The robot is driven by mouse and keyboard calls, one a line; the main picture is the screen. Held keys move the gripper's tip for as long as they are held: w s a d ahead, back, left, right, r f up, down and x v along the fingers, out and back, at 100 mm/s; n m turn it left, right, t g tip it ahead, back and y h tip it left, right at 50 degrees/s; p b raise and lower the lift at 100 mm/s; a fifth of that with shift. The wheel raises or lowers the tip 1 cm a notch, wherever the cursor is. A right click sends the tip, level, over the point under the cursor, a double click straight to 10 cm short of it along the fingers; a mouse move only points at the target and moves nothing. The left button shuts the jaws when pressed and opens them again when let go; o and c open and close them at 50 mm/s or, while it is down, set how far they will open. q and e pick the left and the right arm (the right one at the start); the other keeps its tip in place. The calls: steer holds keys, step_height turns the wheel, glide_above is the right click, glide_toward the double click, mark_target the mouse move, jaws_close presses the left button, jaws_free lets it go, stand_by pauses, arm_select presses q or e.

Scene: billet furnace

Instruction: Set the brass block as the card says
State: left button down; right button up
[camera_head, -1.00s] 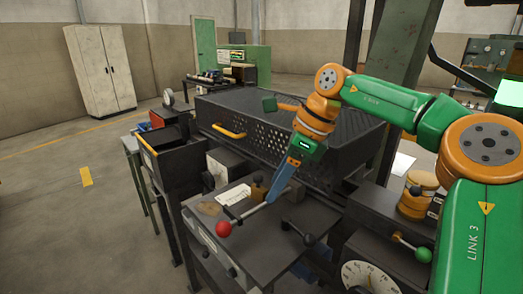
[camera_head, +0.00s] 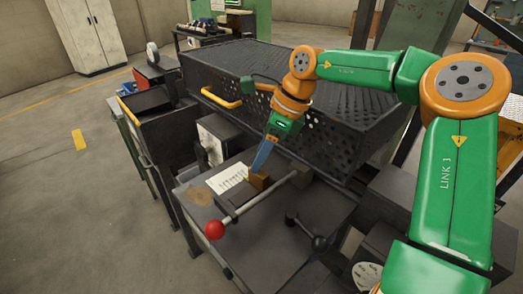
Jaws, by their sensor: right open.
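My right gripper (camera_head: 260,168) comes down from the upper right. Its blue fingers are open and their tips are at the top of the brass block. I cannot tell whether they touch it or reach around it. My left gripper is not in view.
A lever with a red ball (camera_head: 215,229) runs just in front of the block. A second lever with a black knob (camera_head: 320,243) is to the right. A perforated dark housing (camera_head: 330,125) with a yellow handle stands behind.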

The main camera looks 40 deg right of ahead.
steer(key=shift+s+a+r, duration=0.15)
steer(key=c, duration=0.5)
jaws_close()
stand_by(0.6)
